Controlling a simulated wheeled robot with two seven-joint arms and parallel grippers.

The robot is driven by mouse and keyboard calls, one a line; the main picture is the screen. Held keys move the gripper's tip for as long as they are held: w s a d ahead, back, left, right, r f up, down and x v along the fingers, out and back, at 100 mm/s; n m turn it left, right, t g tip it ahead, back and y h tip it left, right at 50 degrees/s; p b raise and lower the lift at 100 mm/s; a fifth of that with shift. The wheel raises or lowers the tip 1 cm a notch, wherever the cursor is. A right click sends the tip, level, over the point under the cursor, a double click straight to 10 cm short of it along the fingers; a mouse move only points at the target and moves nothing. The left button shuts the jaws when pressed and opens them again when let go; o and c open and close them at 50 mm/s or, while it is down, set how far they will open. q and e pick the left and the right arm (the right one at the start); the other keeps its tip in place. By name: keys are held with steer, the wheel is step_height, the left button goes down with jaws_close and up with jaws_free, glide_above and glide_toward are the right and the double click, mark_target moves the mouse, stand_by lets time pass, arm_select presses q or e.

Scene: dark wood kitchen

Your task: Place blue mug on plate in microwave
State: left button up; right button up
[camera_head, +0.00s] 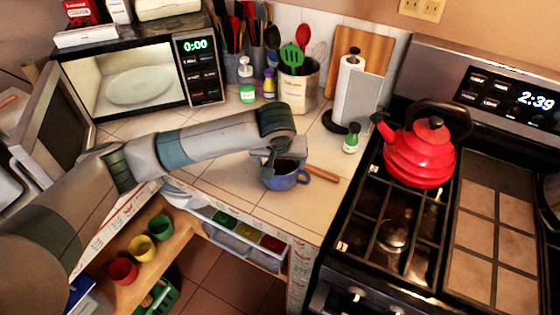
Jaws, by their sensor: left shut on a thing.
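A blue mug (284,181) is at the front of the tiled counter, near its right corner. My left gripper (278,163) reaches down over it and is shut on it, at the rim. The gripper and wrist hide part of the mug's top. I cannot tell whether the mug touches the counter. The microwave (201,62) stands at the back left with its door (52,115) swung open to the left. A white plate (139,87) lies inside its lit cavity. My right gripper is not in view.
A red kettle (420,155) sits on the stove to the right. A utensil crock (299,82), a paper towel roll (350,82) and small bottles line the back of the counter. A wooden stick (322,174) lies beside the mug. Tiles before the microwave are mostly clear.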

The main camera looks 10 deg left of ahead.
arm_select(q)
steer(key=shift+f, duration=0.3)
steer(key=shift+f, duration=0.1)
steer(key=o, duration=1.3)
steer(key=shift+s+r, duration=0.25)
steer(key=shift+r, duration=0.45)
steer(key=b+v, duration=0.2)
steer(key=v, duration=0.8)
steer(key=shift+s+r, duration=0.15)
steer(key=shift+r, duration=0.15)
